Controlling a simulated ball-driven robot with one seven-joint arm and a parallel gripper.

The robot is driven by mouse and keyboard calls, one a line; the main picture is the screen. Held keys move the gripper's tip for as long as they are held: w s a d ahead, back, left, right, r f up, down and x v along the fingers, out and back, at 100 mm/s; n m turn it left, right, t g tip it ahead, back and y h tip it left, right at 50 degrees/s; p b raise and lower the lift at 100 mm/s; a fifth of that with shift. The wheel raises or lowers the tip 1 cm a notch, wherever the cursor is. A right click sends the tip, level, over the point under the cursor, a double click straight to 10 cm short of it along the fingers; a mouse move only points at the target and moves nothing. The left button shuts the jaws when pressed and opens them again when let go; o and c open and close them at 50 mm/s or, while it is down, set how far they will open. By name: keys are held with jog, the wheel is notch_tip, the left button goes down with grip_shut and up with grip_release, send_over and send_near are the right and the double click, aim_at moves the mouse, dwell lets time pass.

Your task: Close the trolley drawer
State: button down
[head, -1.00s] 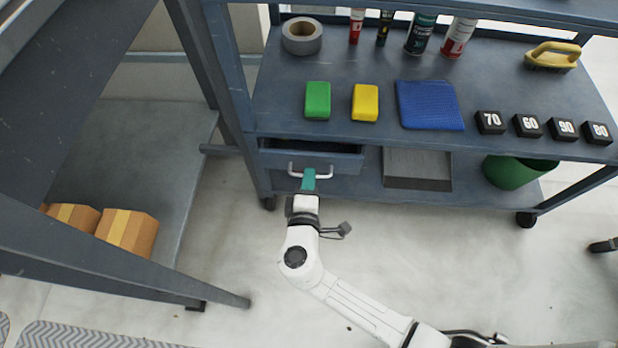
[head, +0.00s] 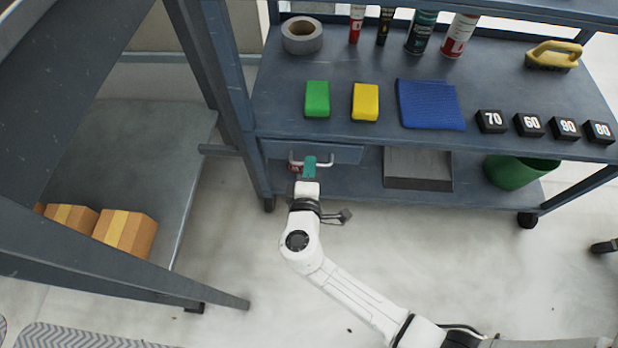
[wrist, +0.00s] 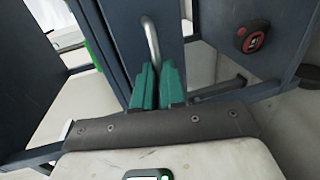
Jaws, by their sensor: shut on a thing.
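The trolley drawer (head: 337,153) is a blue-grey front under the left end of the trolley's middle shelf. Its front is close under the shelf edge, and no open interior shows in the head view. Its pale bar handle (head: 325,160) also shows in the wrist view (wrist: 151,40). In the wrist view my gripper (wrist: 158,80) is shut on the handle, and the fingers hide part of the bar.
A green sponge (head: 317,99), a yellow sponge (head: 365,101), a blue cloth (head: 429,104) and several black number blocks lie on the shelf above. A grey tray (head: 418,168) and green bin (head: 515,171) stand on the lower shelf. A workbench leg (head: 120,262) is at left.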

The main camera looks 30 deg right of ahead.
jog(key=shift+w+d, duration=0.25)
jog(key=shift+w, duration=0.2)
jog(key=c, duration=1.2)
grip_release()
jog(key=shift+d, duration=0.1)
jog(key=p+v, duration=0.3)
jog(key=v, duration=0.7)
jog(key=shift+s+a, duration=0.2)
jog(key=shift+s, duration=0.1)
